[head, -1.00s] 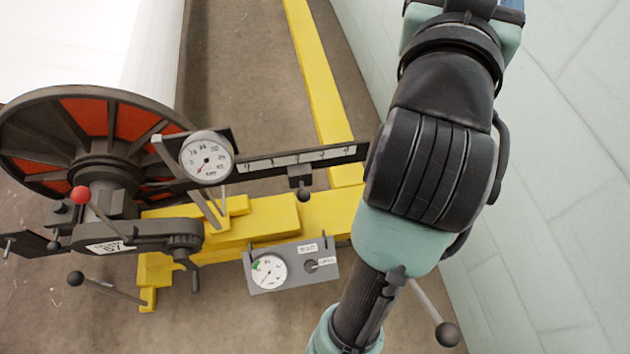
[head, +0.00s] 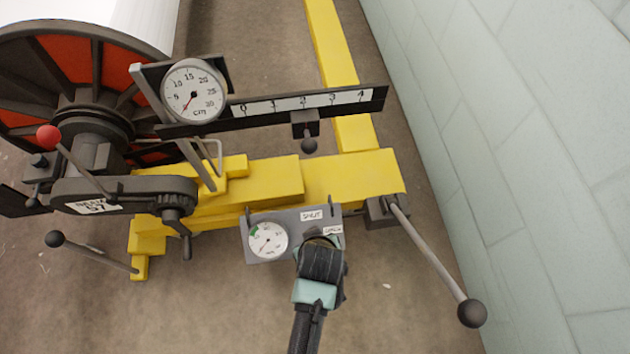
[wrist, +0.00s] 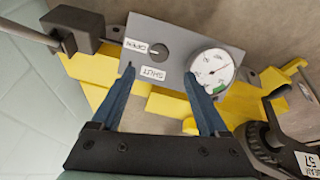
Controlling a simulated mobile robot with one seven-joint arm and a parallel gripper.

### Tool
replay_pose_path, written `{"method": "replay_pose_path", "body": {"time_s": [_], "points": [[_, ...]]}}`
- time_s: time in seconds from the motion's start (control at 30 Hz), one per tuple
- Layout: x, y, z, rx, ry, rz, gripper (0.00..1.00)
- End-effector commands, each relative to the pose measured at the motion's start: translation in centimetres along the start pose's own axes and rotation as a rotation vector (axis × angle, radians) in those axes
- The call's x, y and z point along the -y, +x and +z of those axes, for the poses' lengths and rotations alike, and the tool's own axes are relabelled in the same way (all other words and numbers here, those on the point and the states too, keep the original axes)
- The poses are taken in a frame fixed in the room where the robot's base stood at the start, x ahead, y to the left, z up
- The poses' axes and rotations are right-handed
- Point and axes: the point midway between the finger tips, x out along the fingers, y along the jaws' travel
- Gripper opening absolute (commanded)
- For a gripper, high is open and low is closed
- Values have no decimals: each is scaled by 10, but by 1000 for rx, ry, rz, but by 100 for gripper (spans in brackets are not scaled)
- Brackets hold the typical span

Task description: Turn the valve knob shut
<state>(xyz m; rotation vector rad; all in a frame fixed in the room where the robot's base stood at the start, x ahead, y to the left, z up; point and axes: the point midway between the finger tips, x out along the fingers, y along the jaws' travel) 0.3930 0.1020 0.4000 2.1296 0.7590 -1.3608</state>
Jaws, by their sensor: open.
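The valve knob (wrist: 158,53) is a small dark round knob on a grey panel (wrist: 180,45) in the wrist view. An OPEN label (wrist: 136,46) and a SHUT label (wrist: 153,73) sit beside it. Its pointer is too small to read surely. My gripper (wrist: 160,75) is open and empty, its two blue fingers spread in front of the panel. The knob shows beyond the gap between the fingertips, apparently not touched. In the head view, my arm covers the knob, and the SHUT label (head: 312,215) shows above it.
A white gauge with a green mark (head: 268,240) is on the panel, close to one finger in the wrist view. A ball-ended lever (head: 435,255) stands right of the panel. Yellow beams (head: 350,175), a scale bar (head: 300,103) and a large reel (head: 80,70) lie behind and left.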

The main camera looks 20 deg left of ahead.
Motion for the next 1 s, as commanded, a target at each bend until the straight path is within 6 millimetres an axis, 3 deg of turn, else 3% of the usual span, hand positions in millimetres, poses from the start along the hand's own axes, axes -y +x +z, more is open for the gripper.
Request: {"method": "replay_pose_path", "body": {"time_s": [0.03, 0.2, 0.5, 0.7, 1.0], "points": [[0, 15, 1, -1, -1, 0, 78], [0, 53, 1, -3, 0, 1, 78], [-1, 100, 0, -3, 1, 2, 78], [-1, 111, -2, -4, 2, 3, 78], [-1, 111, -2, -3, 2, 3, 78]]}}
